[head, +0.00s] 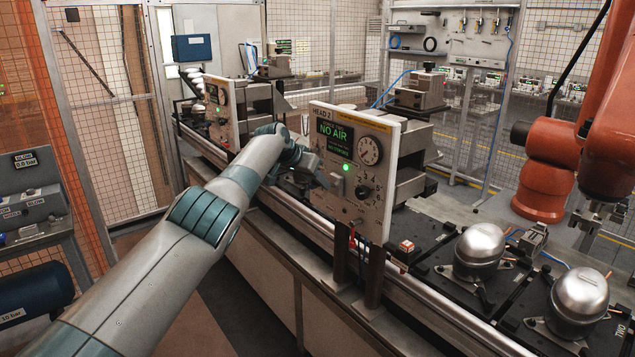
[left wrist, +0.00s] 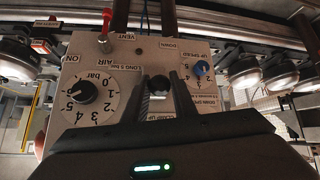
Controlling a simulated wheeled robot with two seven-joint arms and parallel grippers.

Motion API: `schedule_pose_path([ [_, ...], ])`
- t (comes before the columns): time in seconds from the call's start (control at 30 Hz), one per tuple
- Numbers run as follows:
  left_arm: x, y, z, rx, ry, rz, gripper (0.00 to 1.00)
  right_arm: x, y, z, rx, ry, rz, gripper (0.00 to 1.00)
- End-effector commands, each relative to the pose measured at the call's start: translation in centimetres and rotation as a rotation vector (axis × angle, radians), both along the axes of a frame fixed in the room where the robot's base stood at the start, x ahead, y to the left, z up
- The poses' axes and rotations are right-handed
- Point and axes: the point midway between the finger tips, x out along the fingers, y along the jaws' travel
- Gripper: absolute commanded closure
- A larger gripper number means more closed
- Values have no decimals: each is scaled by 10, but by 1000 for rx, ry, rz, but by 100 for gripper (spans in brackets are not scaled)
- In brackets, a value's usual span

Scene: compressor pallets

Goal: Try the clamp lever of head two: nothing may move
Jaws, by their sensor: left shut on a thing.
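The head two panel (head: 322,150) is an upright pale plate with a lit "NO AIR" display (head: 335,132), a round gauge (head: 370,150) and a green lamp (head: 345,167). My left gripper (head: 326,180) is at the panel's lower left part, partly hiding it. In the left wrist view the panel is upside down. There my left gripper (left wrist: 160,84) has one finger on each side of the black-ended clamp lever (left wrist: 158,84), shut on it, above a "CLAMP UP" label. My right gripper is not in view.
A red air lever (left wrist: 107,18), a pressure knob (left wrist: 87,92) and a blue speed knob (left wrist: 201,68) flank the clamp lever. Silver compressors (head: 480,245) sit on black pallets along the conveyor. Another head panel (head: 216,105) stands farther back. An orange robot arm (head: 550,165) stands right.

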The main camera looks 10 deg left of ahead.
Motion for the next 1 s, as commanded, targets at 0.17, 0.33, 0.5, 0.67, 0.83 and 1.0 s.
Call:
schedule_pose_path([
  [0.17,0,0,0,0,-1,0,57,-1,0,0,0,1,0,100],
  [0.33,0,0,0,0,-1,0,57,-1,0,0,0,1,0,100],
  [0.5,0,0,0,-1,-1,-1,57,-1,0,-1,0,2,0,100],
  [0.67,-1,1,2,-2,-1,-1,57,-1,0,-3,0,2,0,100],
  [0.83,-4,3,7,-4,-3,-3,57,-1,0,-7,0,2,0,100],
  [1.0,-11,6,14,-3,-3,-2,57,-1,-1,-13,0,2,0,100],
])
